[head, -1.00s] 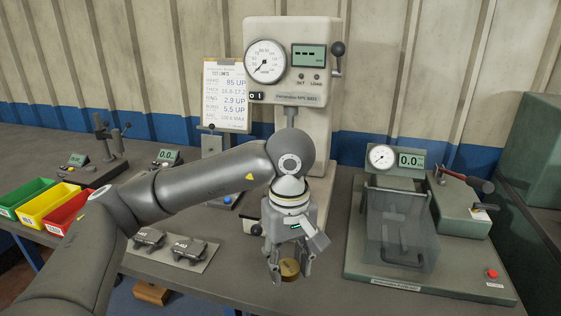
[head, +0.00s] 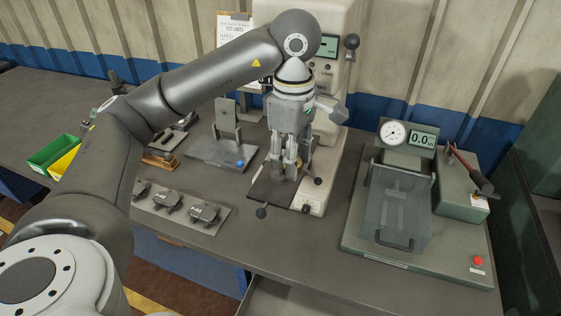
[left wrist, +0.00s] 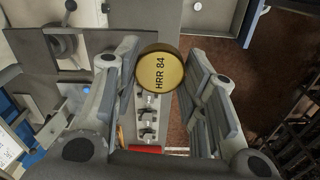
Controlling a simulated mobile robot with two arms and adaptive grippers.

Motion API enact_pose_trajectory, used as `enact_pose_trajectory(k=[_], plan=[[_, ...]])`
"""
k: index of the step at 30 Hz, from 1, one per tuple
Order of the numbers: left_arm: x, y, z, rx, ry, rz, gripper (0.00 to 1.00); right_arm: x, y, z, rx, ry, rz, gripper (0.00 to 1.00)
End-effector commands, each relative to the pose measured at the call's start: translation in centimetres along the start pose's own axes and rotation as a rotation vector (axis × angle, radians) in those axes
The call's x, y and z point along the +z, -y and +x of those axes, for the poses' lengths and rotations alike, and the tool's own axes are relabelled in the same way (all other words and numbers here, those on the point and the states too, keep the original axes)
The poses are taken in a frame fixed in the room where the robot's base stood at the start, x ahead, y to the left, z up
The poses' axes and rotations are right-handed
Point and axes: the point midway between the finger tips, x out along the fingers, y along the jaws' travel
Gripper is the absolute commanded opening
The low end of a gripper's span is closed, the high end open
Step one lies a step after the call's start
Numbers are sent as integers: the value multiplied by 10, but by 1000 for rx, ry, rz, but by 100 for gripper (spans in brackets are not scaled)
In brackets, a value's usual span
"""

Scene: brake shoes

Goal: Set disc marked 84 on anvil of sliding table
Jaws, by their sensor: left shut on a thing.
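The gold disc marked HRR 84 (left wrist: 158,68) is between the fingertips of my left gripper (left wrist: 160,80) in the left wrist view, its marked face toward the camera. In the head view my left gripper (head: 291,168) points down above the dark sliding table (head: 262,193) at the foot of the hardness tester (head: 335,120). The disc cannot be made out there, and the gripper hides the anvil. I cannot tell the height of the disc above the table. My right gripper is out of view.
Brake shoes (head: 204,212) lie on a pale plate left of the tester. A grey stand with a blue button (head: 240,163) is close by on the left. A fixture with a clear guard (head: 395,215) stands at the right. Bare bench lies in front.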

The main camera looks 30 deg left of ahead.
Motion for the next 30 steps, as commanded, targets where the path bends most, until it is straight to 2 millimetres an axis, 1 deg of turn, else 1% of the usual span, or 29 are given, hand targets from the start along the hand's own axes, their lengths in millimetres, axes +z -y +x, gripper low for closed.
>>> enact_pose_trajectory(k=[1, 6, 9, 12, 15, 19, 21, 26, 30], plan=[[-9, -8, 5, -7, 1, -7, 9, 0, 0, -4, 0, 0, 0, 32], [-37, -40, 24, -7, 2, -5, 9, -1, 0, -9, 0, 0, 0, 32], [-48, -52, 44, -8, 0, -2, 9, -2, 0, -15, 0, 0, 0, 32], [-57, -62, 58, -5, -1, -1, 9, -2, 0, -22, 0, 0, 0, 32], [-62, -68, 68, -2, 0, 0, 9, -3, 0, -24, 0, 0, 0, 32], [-65, -73, 75, -1, 0, 2, 9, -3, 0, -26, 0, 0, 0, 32], [-70, -77, 82, -3, -1, -1, 9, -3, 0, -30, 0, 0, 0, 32], [-70, -76, 101, -3, -1, 2, 9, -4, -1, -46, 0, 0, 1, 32], [-69, -77, 112, 0, -1, 2, 9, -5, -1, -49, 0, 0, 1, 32]])
